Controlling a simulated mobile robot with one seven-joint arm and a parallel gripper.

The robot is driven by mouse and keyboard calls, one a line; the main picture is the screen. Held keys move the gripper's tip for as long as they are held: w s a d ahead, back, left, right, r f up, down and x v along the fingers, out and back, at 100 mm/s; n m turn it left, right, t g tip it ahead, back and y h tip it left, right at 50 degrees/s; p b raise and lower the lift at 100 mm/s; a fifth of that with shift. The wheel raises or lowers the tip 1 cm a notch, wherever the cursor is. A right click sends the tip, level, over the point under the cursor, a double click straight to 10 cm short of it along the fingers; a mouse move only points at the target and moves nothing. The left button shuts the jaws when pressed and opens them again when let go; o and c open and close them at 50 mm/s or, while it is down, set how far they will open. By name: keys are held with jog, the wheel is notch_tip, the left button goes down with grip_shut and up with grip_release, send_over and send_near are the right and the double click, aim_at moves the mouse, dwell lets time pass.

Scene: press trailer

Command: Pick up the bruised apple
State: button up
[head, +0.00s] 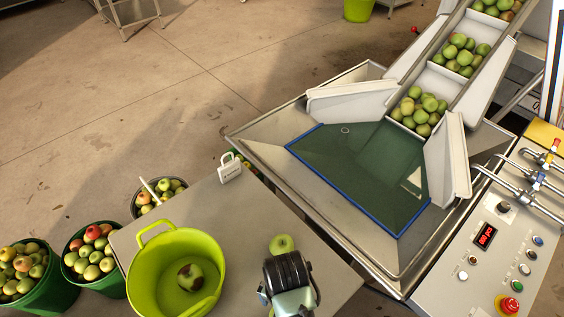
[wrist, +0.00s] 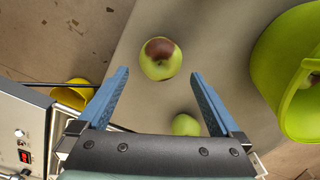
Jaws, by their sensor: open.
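The bruised apple (wrist: 160,58), green with a large brown patch, lies on the metal table in the wrist view. It is ahead of and between the fingertips of my gripper (wrist: 159,73), which is open and empty. In the head view my gripper (head: 289,287) is over the table's front part, and its wrist hides most of what is under it. A plain green apple (wrist: 186,124) is nearer the gripper's base, partly covered by it; in the head view this green apple (head: 282,244) sits just beyond the gripper.
A lime bucket (head: 146,262) on the table (head: 235,225) holds an apple (head: 190,277) with brown marks. A small white tag stands at the table's back corner. The press hopper (head: 350,175) and control panel (head: 500,275) are at the right. Apple-filled buckets stand at the left.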

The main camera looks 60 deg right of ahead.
jog(key=f, duration=0.6)
jog(key=shift+a+f, duration=0.2)
jog(key=shift+a, duration=0.05)
jog(key=c, duration=1.3)
notch_tip(320, 180, up, 10)
jog(key=shift+r+p, duration=0.1)
jog(key=shift+p, duration=0.2)
